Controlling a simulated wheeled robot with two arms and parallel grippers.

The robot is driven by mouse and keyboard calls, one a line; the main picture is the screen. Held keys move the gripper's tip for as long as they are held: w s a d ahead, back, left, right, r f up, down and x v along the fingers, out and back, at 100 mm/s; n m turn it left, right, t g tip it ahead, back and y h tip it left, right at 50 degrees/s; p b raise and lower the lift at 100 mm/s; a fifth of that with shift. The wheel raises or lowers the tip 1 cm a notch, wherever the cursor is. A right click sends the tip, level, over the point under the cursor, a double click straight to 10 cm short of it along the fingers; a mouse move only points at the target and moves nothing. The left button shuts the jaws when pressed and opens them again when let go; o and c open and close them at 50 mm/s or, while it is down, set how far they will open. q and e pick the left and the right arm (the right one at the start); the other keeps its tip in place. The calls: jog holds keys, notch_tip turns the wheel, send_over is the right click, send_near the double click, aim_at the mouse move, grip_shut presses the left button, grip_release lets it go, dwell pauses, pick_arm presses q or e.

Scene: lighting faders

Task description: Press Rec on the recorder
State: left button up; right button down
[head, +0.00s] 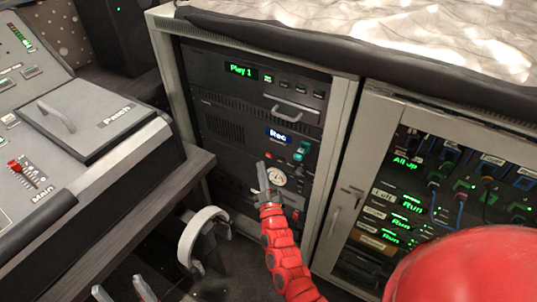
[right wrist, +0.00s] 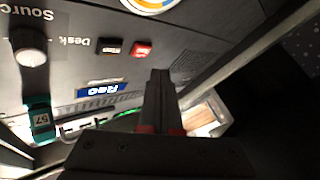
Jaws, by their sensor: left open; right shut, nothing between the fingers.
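The recorder (head: 230,133) is a dark unit in the grey rack, with a small blue display (head: 278,136) reading "Rec". The display also shows upside down in the right wrist view (right wrist: 100,89). A red button (right wrist: 141,48) with small unreadable lettering sits beside a black button (right wrist: 112,47) near the label "Desk". My right gripper (head: 263,170) is shut and empty in front of the panel, just below the red button (head: 268,155). Its fingertips (right wrist: 158,73) appear apart from the red button. My left gripper (head: 121,290) is open and empty at the bottom left.
A "Play 1" unit (head: 275,85) is above the recorder. A glass-doored rack (head: 345,215) stands to the right. A lighting desk (head: 85,150) is at the left. A pale curved band (head: 205,235) hangs between the desk and rack. Teal parts (head: 303,149) sit beside the display.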

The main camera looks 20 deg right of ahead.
jog(key=s+a+p, duration=0.1)
jog(key=s+a, duration=0.1)
jog(key=shift+s+a+p, duration=0.1)
jog(key=shift+a+p, duration=0.2)
jog(key=shift+a, duration=0.1)
dwell(0.6)
